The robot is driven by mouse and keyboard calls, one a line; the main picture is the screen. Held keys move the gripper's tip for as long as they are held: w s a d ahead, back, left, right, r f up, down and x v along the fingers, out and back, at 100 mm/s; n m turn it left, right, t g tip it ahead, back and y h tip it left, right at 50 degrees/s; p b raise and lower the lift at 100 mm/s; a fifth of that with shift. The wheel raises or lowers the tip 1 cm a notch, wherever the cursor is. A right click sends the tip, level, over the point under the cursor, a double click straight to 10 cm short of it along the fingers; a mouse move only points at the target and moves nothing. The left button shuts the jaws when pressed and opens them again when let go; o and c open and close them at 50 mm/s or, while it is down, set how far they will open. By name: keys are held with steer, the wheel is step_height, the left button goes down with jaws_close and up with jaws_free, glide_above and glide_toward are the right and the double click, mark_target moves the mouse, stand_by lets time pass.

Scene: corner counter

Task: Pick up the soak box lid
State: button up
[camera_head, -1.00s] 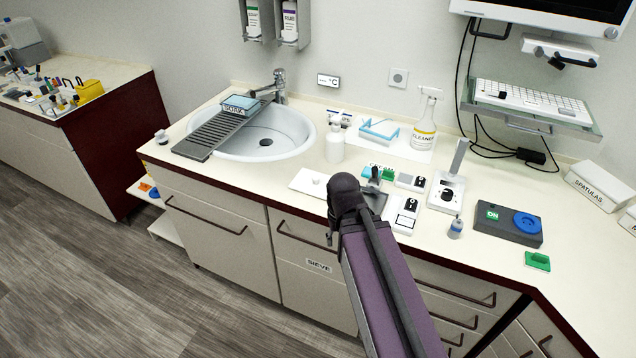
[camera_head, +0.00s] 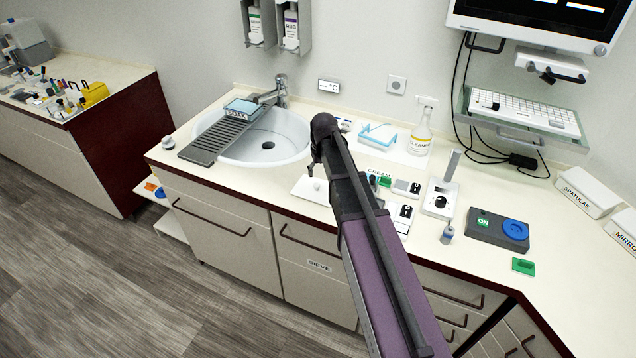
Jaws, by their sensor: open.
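A flat white plate with a small round knob, which looks like the soak box lid (camera_head: 306,188), lies on the counter near its front edge, right of the sink. My arm covers its right part. The soak box (camera_head: 241,108), a small box with a blue top and a dark label, sits on the ribbed drainer at the sink's back left. My gripper (camera_head: 312,172) points down over the lid, close to its knob. It is open and holds nothing; its fingers are small and dark here, and I cannot tell whether they touch the knob.
The sink (camera_head: 290,148) and the grey drainer (camera_head: 212,142) lie to the left. Switch boxes, a stand (camera_head: 440,197), a small bottle (camera_head: 447,234) and a dark ON box (camera_head: 497,230) stand to the right. A cleaner bottle (camera_head: 420,135) is behind. My arm hides the white pump bottle.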

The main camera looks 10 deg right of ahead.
steer(key=w, duration=0.1)
steer(key=w+r, duration=0.1)
steer(key=w, duration=0.2)
steer(key=shift+w+r+p, duration=0.15)
steer(key=shift+r+p, duration=0.15)
steer(key=shift+p, duration=0.1)
steer(key=b, duration=0.9)
glide_above(317, 185)
step_height(317, 185, down, 8)
steer(key=shift+f, duration=0.25)
steer(key=shift+f, duration=0.1)
steer(key=shift+w+f+b, duration=0.15)
steer(key=shift+f+b, duration=2.25)
steer(key=shift+f, duration=0.1)
jaws_close()
